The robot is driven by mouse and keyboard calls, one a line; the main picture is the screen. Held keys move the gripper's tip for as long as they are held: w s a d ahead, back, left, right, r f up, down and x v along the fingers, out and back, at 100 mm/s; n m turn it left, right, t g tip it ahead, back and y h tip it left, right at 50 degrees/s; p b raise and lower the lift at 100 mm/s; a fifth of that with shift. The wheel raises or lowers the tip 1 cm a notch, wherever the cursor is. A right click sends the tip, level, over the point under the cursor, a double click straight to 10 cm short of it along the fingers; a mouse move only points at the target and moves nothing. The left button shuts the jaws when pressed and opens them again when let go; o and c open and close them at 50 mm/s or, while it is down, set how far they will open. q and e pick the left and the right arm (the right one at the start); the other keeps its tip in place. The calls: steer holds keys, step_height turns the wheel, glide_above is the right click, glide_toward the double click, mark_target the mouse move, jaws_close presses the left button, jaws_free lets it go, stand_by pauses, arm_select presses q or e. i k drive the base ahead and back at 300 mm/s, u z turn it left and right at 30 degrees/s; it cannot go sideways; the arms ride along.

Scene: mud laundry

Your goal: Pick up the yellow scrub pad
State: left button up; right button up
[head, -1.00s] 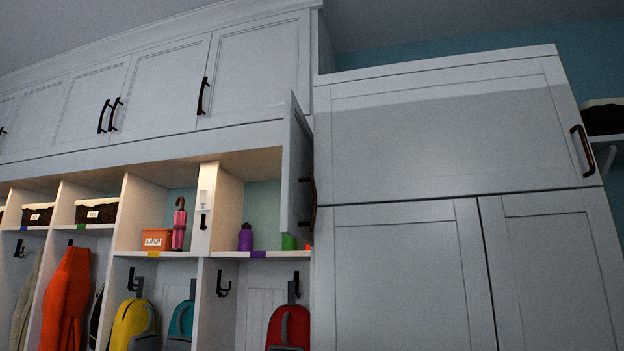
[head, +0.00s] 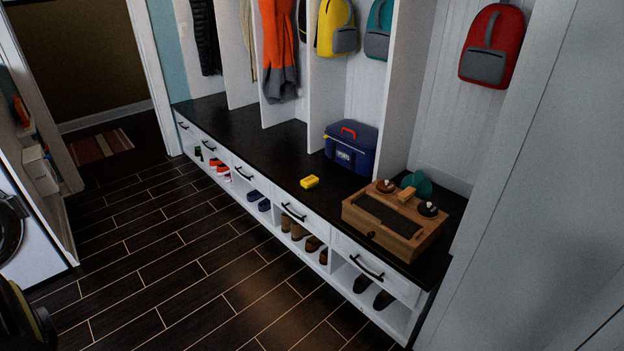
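The yellow scrub pad (head: 309,182) lies on the dark bench top (head: 262,147), near its front edge. It is left of the wooden box and in front of the blue cooler bag. Nothing covers it. Neither of my grippers can be made out in the head view.
A wooden box (head: 395,219) with small items on top sits at the bench's right end. A blue cooler bag (head: 350,147) stands behind the pad. Drawers and shoe cubbies run below the bench. The dark plank floor (head: 170,262) in front is clear. A tall grey cabinet (head: 540,200) is at right.

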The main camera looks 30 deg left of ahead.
mark_target(311, 181)
steer(key=k, duration=0.4)
steer(key=u, duration=2.05)
steer(key=i, duration=1.9)
steer(key=u, duration=0.3)
